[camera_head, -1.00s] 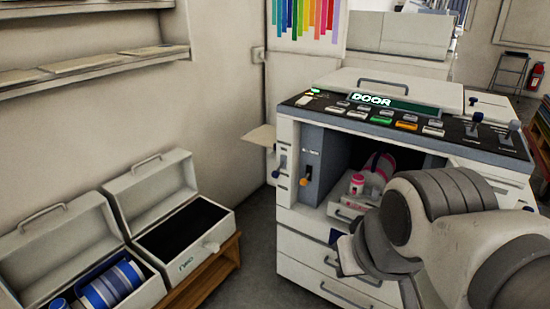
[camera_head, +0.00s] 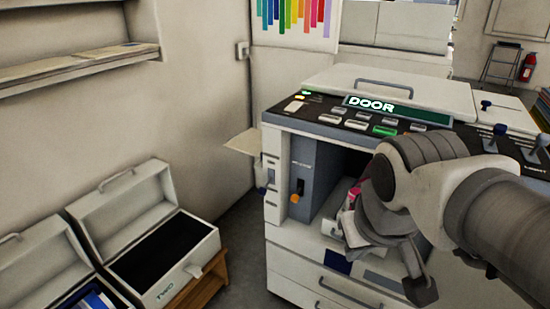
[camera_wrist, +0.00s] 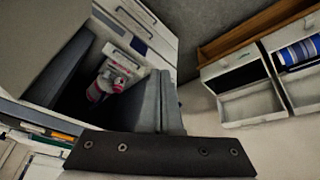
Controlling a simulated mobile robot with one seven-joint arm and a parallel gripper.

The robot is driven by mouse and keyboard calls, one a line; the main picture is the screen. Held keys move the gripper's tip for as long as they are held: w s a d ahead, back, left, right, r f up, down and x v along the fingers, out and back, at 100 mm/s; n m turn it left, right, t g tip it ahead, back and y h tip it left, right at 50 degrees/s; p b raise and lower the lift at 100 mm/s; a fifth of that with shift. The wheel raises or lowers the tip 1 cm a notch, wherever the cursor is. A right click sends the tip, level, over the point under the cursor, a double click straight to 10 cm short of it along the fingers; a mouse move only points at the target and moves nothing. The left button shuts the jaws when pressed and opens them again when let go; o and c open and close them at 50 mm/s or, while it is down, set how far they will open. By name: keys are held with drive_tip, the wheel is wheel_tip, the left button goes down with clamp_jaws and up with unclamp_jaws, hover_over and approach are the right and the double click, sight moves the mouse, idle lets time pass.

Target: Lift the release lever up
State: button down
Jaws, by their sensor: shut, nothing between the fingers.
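A small lever with an orange knob (camera_head: 295,198) sits on the grey inner panel at the left of the copier's open front. Its knob is at the low end of a dark slot. My gripper (camera_wrist: 160,74) shows in the wrist view as two grey fingers, shut and empty. In the head view my arm is right of the orange-knobbed lever, apart from it; my fingertips are not clear there.
The copier (camera_head: 290,255) shows DOOR on its display (camera_head: 385,108). A pink-and-white cartridge (camera_wrist: 104,84) is in its open bay. A paper tray (camera_head: 243,142) juts out at its left. Open white boxes (camera_head: 192,262) stand on a low wooden bench at the left.

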drive_tip(key=w+d+f+n+g+h, duration=0.15)
drive_tip(key=w+f+n+h, duration=0.3)
drive_tip(key=w, duration=0.45)
drive_tip(key=w+d+f+n+h+p, duration=0.1)
drive_tip(key=w+d+f+n+h, duration=0.15)
drive_tip(key=w+f, duration=0.4)
drive_tip(key=w+d+f+n+g+h, duration=0.1)
drive_tip(key=w+d+f+n+h, duration=0.2)
drive_tip(key=w, duration=0.7)
drive_tip(key=n+t+p, duration=0.1)
drive_tip(key=n+t, duration=1.3)
drive_tip(key=n, duration=0.4)
approach(300, 205)
drive_tip(key=s+a, duration=0.2)
drive_tip(key=a, duration=0.1)
drive_tip(key=shift+s+f+g+h, duration=0.1)
drive_tip(key=shift+s+g+h, duration=0.15)
drive_tip(key=shift+h, duration=0.05)
drive_tip(key=shift+d, duration=0.1)
